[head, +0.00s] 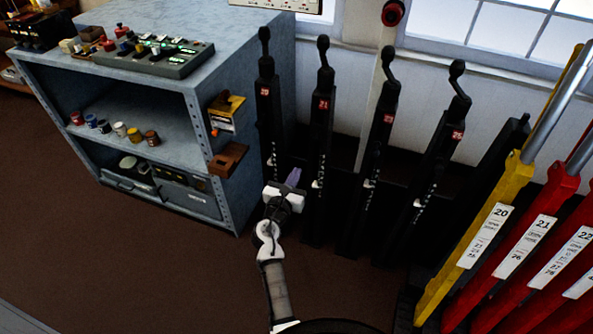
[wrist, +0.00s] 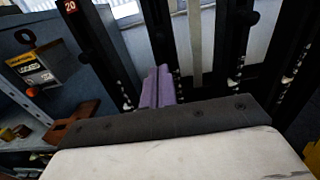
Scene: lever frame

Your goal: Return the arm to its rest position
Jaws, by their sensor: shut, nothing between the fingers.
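My gripper (head: 293,178) is at the end of my arm, low in front of the black lever posts in the head view. Its purple fingers are shut with nothing held. In the wrist view the shut fingers (wrist: 158,88) point toward the dark gap between posts. My arm reaches up from the bottom edge of the head view, over the brown floor. The gripper appears near the lower part of the leftmost black post (head: 270,130); I cannot tell the exact gap.
A grey-blue cabinet (head: 190,92) with jars and a control box (head: 155,55) stands at left, a small brown bracket (head: 227,160) on its side. Several black posts stand ahead. A yellow lever (head: 470,240) and red levers (head: 520,245) lean at right. The floor (head: 130,250) at front left is clear.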

